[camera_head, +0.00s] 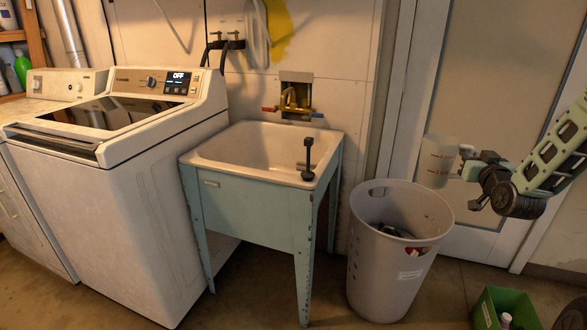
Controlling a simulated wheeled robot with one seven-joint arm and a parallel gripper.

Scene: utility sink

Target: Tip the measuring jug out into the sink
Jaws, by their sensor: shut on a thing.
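The measuring jug (436,162) is a translucent white vessel with red markings. It is upright in the air at the right, above the right side of the hamper and in front of the door. My gripper (468,162) is at the jug's right side, shut on it at the handle. The fingertips are small and partly hidden there. The sink (240,150) is a white basin on a pale blue-green stand, to the left of the jug and apart from it. What the jug holds cannot be made out.
A tall whitish hamper (393,270) with dark contents stands between sink and gripper. A black upright fitting (307,158) rises at the sink's front right corner. A brass tap (290,100) is behind. A washer (130,150) adjoins the left; a green crate (505,308) sits on the floor.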

